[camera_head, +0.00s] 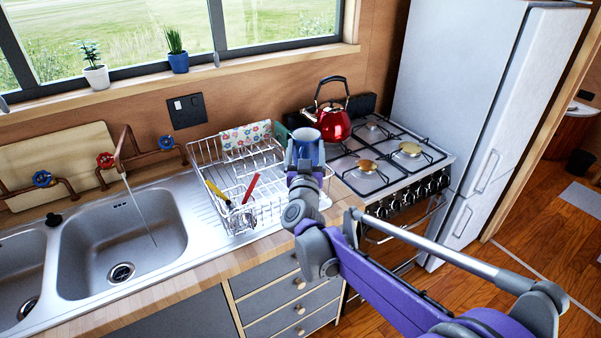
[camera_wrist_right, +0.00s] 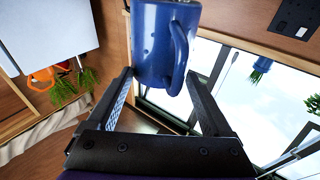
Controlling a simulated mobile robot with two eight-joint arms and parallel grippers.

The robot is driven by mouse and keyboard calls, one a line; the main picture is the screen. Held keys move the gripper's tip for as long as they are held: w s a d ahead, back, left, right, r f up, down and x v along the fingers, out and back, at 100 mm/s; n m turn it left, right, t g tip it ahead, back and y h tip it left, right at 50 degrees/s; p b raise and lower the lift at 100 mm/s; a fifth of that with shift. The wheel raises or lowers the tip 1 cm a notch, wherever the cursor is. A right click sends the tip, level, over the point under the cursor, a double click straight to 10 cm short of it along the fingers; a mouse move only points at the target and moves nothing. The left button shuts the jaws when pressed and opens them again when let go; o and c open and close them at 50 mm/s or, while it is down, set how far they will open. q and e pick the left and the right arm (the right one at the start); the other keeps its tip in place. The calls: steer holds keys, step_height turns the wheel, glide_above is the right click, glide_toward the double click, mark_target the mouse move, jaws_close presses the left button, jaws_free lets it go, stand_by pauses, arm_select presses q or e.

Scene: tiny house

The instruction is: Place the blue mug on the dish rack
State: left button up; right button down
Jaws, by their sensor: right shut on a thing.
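The blue mug (camera_head: 306,136) is held upright at the right end of the dish rack in the head view, and it shows large in the right wrist view (camera_wrist_right: 155,45) with its handle toward the camera. My right gripper (camera_head: 304,160) is shut on the mug, with one finger on each side of it. The white wire dish rack (camera_head: 205,152) stands on the counter between the sink and the stove. The mug appears at or above the rack's right edge; I cannot tell whether it touches the rack. My left gripper is not in view.
A red kettle (camera_head: 332,122) stands on the stove (camera_head: 385,160) close to the mug's right. The sink (camera_head: 120,240) lies left of the rack.

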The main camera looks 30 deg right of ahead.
step_height(320, 180, down, 5)
steer(key=shift+f, duration=0.2)
stand_by(0.3)
steer(key=shift+f+b, duration=0.55)
steer(key=shift+b, duration=0.1)
jaws_free()
